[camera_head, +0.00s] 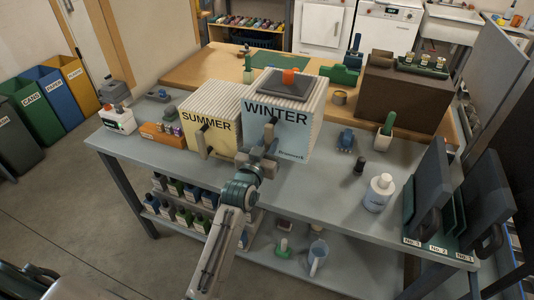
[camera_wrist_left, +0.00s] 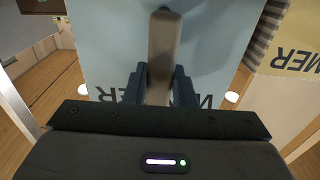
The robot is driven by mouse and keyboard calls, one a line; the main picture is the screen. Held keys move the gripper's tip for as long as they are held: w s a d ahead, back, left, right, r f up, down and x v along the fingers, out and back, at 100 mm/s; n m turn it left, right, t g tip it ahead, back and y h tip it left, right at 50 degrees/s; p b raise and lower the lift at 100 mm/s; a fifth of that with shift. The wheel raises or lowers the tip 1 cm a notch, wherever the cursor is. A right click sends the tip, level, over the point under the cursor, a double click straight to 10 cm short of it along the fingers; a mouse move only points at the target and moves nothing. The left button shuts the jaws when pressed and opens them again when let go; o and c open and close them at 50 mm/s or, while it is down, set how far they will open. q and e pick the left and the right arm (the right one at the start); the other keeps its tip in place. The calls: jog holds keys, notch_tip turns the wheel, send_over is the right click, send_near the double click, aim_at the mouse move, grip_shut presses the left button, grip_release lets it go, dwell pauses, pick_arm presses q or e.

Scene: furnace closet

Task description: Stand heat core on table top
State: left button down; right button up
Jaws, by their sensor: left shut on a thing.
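A ribbed white block with a pale blue face labelled WINTER (camera_head: 290,126), seemingly the heat core, is at the middle of the grey table top (camera_head: 325,185). Its blue face also shows in the left wrist view (camera_wrist_left: 105,45). My left gripper (camera_head: 262,150) is shut on the upright handle (camera_wrist_left: 165,50) on that face. The block looks upright; its lower edge is partly hidden, so I cannot tell whether it touches the table. A similar block with a yellow SUMMER face (camera_head: 206,138) stands close on its left. My right gripper is not in view.
A dark plate with an orange piece (camera_head: 288,78) appears on top of the WINTER block. A blue clamp-like item (camera_head: 346,139), a dark cylinder (camera_head: 359,166) and a white bottle (camera_head: 379,192) stand to the right. Dark panels (camera_head: 428,195) stand at the right edge. The table's front middle is clear.

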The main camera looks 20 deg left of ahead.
pick_arm(q)
notch_tip(320, 180, down, 5)
jog(key=shift+f+p, duration=0.15)
jog(key=shift+p, duration=0.15)
notch_tip(320, 180, down, 3)
jog(key=shift+f+b, duration=0.1)
jog(key=shift+b, duration=0.2)
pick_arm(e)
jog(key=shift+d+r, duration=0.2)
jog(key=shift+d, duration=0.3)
pick_arm(q)
jog(key=c, duration=1.3)
grip_release()
jog(key=shift+s+f, duration=0.1)
jog(key=shift+f, duration=0.05)
jog(key=shift+o, duration=0.5)
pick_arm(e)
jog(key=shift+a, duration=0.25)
pick_arm(q)
jog(key=shift+s, duration=0.1)
